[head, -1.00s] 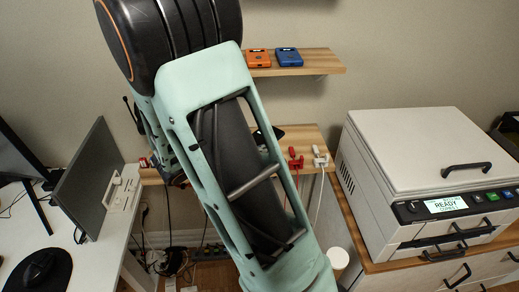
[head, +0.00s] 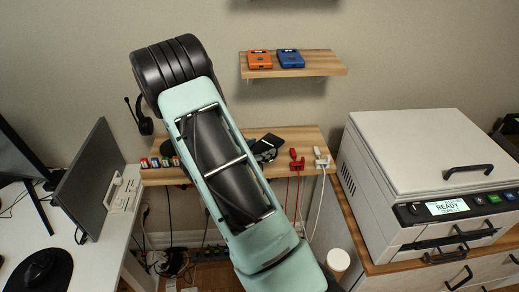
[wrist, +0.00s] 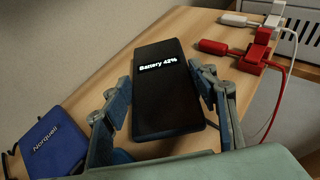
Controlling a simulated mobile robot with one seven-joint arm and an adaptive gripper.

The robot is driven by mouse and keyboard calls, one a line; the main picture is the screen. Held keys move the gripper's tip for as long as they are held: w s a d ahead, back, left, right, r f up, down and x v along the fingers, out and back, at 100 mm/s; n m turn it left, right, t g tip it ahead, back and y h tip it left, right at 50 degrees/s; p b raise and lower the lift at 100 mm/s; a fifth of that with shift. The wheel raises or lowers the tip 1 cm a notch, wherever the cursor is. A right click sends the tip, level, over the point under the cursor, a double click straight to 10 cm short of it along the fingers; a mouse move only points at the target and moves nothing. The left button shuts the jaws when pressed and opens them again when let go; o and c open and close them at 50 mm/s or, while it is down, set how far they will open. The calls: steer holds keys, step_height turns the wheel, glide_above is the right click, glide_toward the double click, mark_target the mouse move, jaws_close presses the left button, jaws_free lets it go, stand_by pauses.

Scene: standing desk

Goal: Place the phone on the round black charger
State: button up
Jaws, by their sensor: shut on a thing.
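The black phone (wrist: 168,88) shows "Battery 42%" on its screen in the wrist view. My gripper (wrist: 170,105) is shut on it, one finger along each long side. In the head view the phone (head: 270,142) shows as a dark slab just past my arm, over the wooden shelf; my arm hides most of the gripper. A dark rounded shape (head: 167,147) shows at the shelf's back left, partly behind my arm; I cannot tell if it is the round black charger. No charger shows clearly in the wrist view.
Red (head: 296,160) and white (head: 321,157) plugs with cables sit at the right of the wooden shelf (head: 310,140). Small coloured items (head: 165,162) stand at its left. A higher shelf (head: 325,66) holds orange and blue boxes. A blue "Norquell" item (wrist: 45,140) shows in the wrist view.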

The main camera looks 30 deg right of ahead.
steer(key=shift+f, duration=0.15)
steer(key=shift+f, duration=0.1)
steer(key=o, duration=1.3)
steer(key=shift+a+r, duration=0.2)
steer(key=shift+a, duration=0.15)
steer(key=v, duration=1.1)
steer(key=shift+s+a, duration=0.2)
steer(key=shift+s, duration=0.05)
